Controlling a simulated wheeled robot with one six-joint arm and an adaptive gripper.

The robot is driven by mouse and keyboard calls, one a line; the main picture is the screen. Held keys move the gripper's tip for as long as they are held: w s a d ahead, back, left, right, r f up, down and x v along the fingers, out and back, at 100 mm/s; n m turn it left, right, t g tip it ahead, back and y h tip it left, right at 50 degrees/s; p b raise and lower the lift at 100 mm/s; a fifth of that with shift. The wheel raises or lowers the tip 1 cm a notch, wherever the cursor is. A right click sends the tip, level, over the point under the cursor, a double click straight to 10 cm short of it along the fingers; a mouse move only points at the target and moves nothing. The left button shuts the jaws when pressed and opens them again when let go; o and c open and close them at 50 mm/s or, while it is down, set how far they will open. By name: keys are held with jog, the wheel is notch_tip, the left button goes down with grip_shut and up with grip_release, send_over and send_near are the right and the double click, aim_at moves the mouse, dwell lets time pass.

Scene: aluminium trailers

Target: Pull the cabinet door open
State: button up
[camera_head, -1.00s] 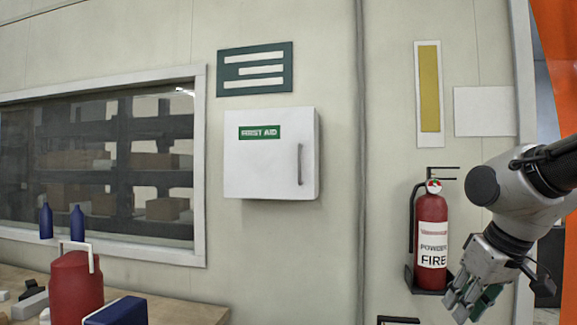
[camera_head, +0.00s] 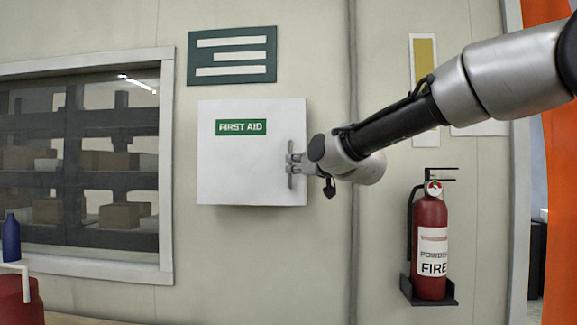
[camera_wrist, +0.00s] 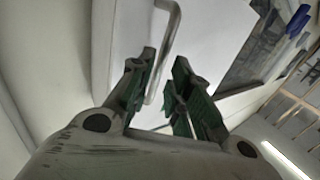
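The white first aid cabinet (camera_head: 240,170) hangs on the wall, and its door looks shut. A green "FIRST AID" label is on the door. The grey bar handle (camera_head: 290,180) is upright near the door's right edge. My gripper (camera_head: 292,163) reaches it from the right and partly hides it. In the wrist view the handle (camera_wrist: 168,35) runs down between the two green-padded fingers of my gripper (camera_wrist: 160,82). The handle is close to the left finger, and a gap shows on the right side. The fingers are open, not closed on the handle.
A fire extinguisher (camera_head: 431,245) hangs on the wall at lower right, below my arm. A window (camera_head: 166,190) is left of the cabinet, and a green sign (camera_head: 232,54) is above it. A vertical conduit (camera_head: 353,235) runs down the wall right of the cabinet.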

aim_at(291, 164)
jog(key=x, duration=0.4)
jog(key=shift+w, duration=0.1)
grip_shut()
